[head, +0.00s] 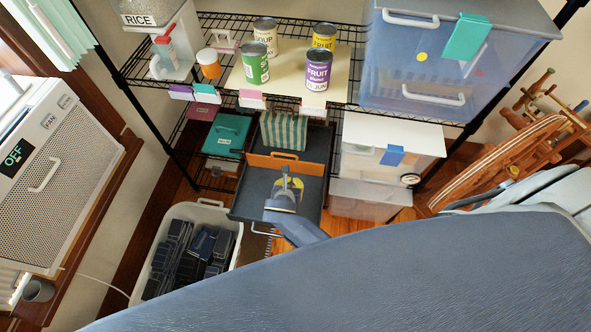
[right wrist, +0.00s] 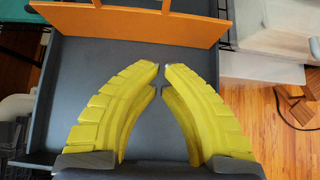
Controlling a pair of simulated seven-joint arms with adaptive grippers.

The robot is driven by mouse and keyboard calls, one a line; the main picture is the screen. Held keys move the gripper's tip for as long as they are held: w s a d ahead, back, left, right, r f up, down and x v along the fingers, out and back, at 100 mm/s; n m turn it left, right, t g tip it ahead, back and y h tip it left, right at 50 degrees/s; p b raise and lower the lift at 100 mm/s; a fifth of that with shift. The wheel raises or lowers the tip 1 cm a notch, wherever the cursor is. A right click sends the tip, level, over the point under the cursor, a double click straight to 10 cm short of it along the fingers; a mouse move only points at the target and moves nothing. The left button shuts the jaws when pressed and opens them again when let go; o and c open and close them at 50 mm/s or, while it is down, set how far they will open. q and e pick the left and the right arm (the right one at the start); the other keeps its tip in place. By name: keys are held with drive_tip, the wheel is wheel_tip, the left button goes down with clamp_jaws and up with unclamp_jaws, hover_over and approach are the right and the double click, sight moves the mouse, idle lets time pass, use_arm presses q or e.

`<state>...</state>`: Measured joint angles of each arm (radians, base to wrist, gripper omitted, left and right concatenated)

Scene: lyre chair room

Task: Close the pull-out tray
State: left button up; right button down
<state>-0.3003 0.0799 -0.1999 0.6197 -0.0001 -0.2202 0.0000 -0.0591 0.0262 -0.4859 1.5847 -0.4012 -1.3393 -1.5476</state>
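The dark grey pull-out tray (head: 312,183) is out below the wire shelf, with a low orange divider (head: 285,163) across it. The tray floor (right wrist: 185,45) and the divider (right wrist: 130,20) also show in the right wrist view. A light handle (head: 262,233) shows at the tray's near edge. My right gripper (head: 290,184) is over the tray, on the near side of the divider. Its yellow fingers (right wrist: 162,68) curve together, tips almost meeting, with nothing between them. I cannot tell whether it touches the tray. My left gripper is not in view.
A white bin (head: 233,217) of dark items stands left of the tray. A white-topped box (head: 400,132) is to the right. Several cans and a striped box (head: 284,131) are on or under the shelf. A large blue-grey surface (head: 400,285) fills the near side, hiding part of my arm.

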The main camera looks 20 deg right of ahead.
sight(297, 167)
drive_tip(key=x, duration=0.6)
drive_tip(key=shift+w+d+r, duration=0.1)
drive_tip(key=shift+w+d, duration=0.45)
drive_tip(key=shift+w, duration=0.35)
drive_tip(key=shift+w+d, duration=0.45)
drive_tip(key=shift+w, duration=0.3)
drive_tip(key=shift+w, duration=0.1)
